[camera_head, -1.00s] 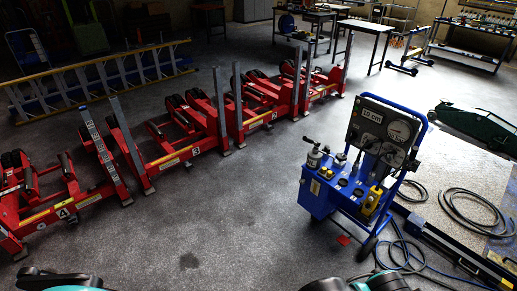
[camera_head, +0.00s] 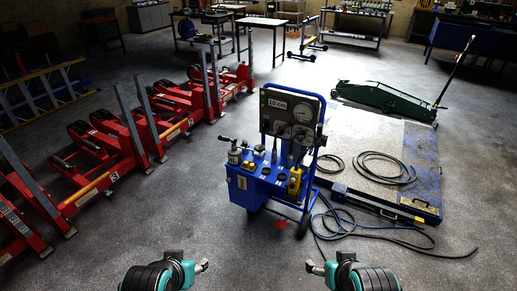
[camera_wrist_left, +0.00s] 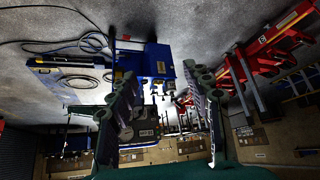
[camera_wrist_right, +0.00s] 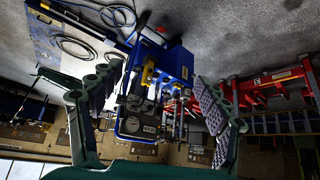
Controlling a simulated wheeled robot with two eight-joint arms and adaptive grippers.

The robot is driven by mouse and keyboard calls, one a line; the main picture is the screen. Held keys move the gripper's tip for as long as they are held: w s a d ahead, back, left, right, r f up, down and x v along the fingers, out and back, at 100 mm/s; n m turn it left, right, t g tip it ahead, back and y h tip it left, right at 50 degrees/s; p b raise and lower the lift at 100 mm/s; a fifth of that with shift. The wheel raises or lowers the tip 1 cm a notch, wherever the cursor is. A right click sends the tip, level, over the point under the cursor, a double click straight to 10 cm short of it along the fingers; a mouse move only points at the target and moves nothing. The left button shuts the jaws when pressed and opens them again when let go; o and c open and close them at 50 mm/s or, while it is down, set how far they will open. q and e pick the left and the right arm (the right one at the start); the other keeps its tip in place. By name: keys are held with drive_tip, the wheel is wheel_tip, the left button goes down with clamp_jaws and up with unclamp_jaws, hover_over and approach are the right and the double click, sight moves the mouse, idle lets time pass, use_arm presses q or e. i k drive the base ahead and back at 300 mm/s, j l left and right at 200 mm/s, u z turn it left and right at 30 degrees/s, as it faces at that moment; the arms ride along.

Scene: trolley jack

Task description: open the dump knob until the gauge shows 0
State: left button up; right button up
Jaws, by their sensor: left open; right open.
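The blue wheeled hydraulic cart (camera_head: 265,185) stands upright in the middle of the head view. My left gripper (camera_head: 203,266) and right gripper (camera_head: 310,267) are at the bottom edge, apart from the cart. Both are open and empty. The cart shows between the fingers in the left wrist view (camera_wrist_left: 158,62) and the right wrist view (camera_wrist_right: 176,62).
Red lifting stands (camera_head: 130,140) line the left side. Hoses (camera_head: 385,168) and a long dark and blue bar (camera_head: 385,203) lie right of the cart. A green trolley jack (camera_head: 388,97) is behind at right. The floor in front of the cart is mostly clear.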

sight(260, 148)
drive_tip(key=i+j+z, duration=0.15)
drive_tip(key=i+j, duration=0.15)
drive_tip(key=i+j+z, duration=0.15)
drive_tip(key=i+j, duration=0.2)
drive_tip(key=i, duration=0.15)
drive_tip(key=i+j+z, duration=0.15)
drive_tip(key=i+j, duration=0.25)
drive_tip(key=i+j+z, duration=0.2)
drive_tip(key=i+j, duration=0.15)
drive_tip(key=i+j+z, duration=0.15)
drive_tip(key=i+j, duration=0.15)
drive_tip(key=j, duration=0.25)
drive_tip(key=i+j+z, duration=0.15)
drive_tip(key=i+j, duration=0.15)
drive_tip(key=j, duration=0.25)
